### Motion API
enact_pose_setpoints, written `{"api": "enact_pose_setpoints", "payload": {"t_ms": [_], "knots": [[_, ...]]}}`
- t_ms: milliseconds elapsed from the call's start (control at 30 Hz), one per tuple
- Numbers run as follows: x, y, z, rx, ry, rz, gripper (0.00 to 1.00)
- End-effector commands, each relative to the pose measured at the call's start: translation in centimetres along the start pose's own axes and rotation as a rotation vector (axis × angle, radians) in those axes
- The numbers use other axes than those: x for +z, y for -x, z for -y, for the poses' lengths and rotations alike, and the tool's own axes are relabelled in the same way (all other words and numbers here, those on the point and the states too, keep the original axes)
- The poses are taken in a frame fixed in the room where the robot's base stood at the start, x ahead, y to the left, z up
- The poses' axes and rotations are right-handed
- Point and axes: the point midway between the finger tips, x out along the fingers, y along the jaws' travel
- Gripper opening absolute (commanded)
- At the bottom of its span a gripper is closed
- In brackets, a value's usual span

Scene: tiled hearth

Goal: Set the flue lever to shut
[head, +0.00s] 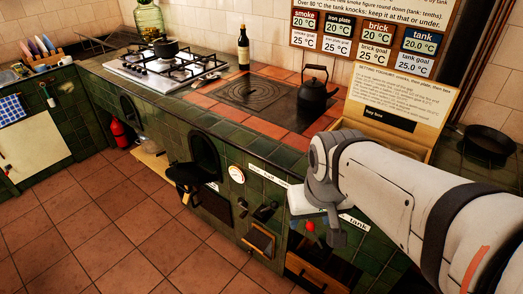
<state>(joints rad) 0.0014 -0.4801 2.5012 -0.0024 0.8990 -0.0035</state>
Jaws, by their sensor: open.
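A small red knob (310,227) shows on the front of the green tiled hearth (220,135), between the fingers of my gripper (316,229). It may be the end of the flue lever, but I cannot tell for sure. My gripper is open and points down in front of the hearth's right part. I cannot tell whether a finger touches the knob. A white label strip (268,177) runs along the hearth edge, partly hidden by my arm; another label (354,222) reads "tank". The lever's setting cannot be read.
Black handles (265,210) and a round gauge (236,173) are on the hearth front, left of my gripper. A black kettle (316,94) and a dark bottle (243,48) stand on top. An open drawer (312,275) lies below. The tiled floor (130,215) at left is clear.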

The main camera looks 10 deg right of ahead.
Motion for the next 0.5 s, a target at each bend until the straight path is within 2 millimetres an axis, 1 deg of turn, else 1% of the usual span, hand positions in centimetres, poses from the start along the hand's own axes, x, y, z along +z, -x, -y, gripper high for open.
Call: {"api": "enact_pose_setpoints", "payload": {"t_ms": [133,167,233,267,367,400,467,500], "knots": [[-0.1,-0.4,0.1,-0.003,-0.006,0.0,0.5],[-0.2,-0.7,0.1,-0.007,-0.012,-0.001,0.5],[-0.8,-2.0,0.3,-0.022,-0.04,-0.004,0.5],[-1.1,-2.8,0.4,-0.03,-0.057,-0.006,0.5],[-2.8,-6.2,0.8,-0.073,-0.139,-0.016,0.5],[-3.7,-7.7,1.0,-0.093,-0.18,-0.021,0.5],[-5.1,-9.9,1.3,-0.124,-0.244,-0.028,0.5],[-6.1,-11.3,1.5,-0.144,-0.287,-0.035,0.5]]}}
